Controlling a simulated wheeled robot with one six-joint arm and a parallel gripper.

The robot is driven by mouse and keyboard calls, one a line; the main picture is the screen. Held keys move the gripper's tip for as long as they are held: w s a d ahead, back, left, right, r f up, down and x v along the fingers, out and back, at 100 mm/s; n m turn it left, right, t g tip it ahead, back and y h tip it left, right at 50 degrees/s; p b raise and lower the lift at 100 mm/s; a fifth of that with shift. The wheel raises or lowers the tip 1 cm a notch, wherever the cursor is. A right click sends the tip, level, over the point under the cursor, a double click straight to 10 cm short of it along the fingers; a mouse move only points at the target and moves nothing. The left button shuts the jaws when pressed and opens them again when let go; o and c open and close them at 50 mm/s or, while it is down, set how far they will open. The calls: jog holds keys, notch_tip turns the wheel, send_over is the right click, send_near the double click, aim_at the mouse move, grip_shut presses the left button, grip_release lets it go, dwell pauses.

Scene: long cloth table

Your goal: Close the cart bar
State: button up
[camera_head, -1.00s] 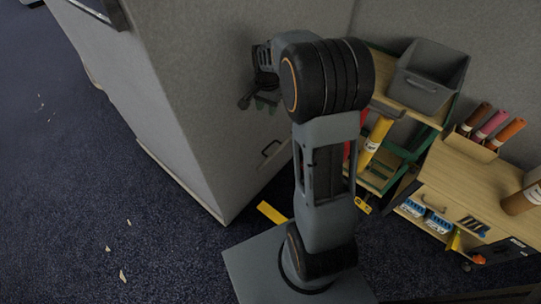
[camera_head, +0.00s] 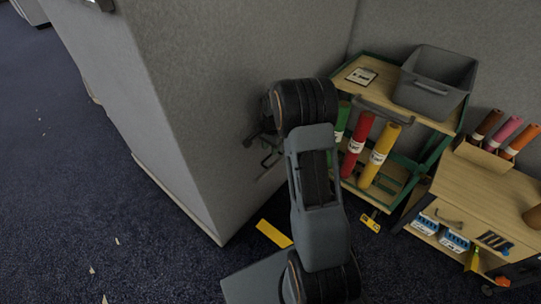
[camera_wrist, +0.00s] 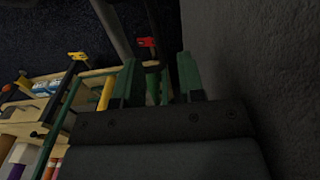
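The cart (camera_head: 430,125) has a green frame and pale wooden shelves, and stands against the back wall in the head view. A dark grey bar (camera_head: 385,113) runs along the front edge of its top shelf. My gripper (camera_head: 268,158) is left of the cart, close to the grey partition, and partly hidden behind my arm. In the wrist view my gripper (camera_wrist: 160,82) shows two green fingers apart with nothing clearly held between them. A dark grey rod (camera_wrist: 110,28) passes above the left finger there; I cannot tell whether it is the cart's bar.
A grey bin (camera_head: 432,95) and a small card sit on the cart's top. Red (camera_head: 357,145), green and yellow (camera_head: 380,155) rolls stand below. A wooden cabinet (camera_head: 470,190) is at the right. The grey partition (camera_head: 215,130) blocks the left. Dark carpet lies open at lower left.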

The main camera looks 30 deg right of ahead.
jog(key=shift+f+b, duration=0.35)
jog(key=shift+f, duration=1.1)
grip_shut()
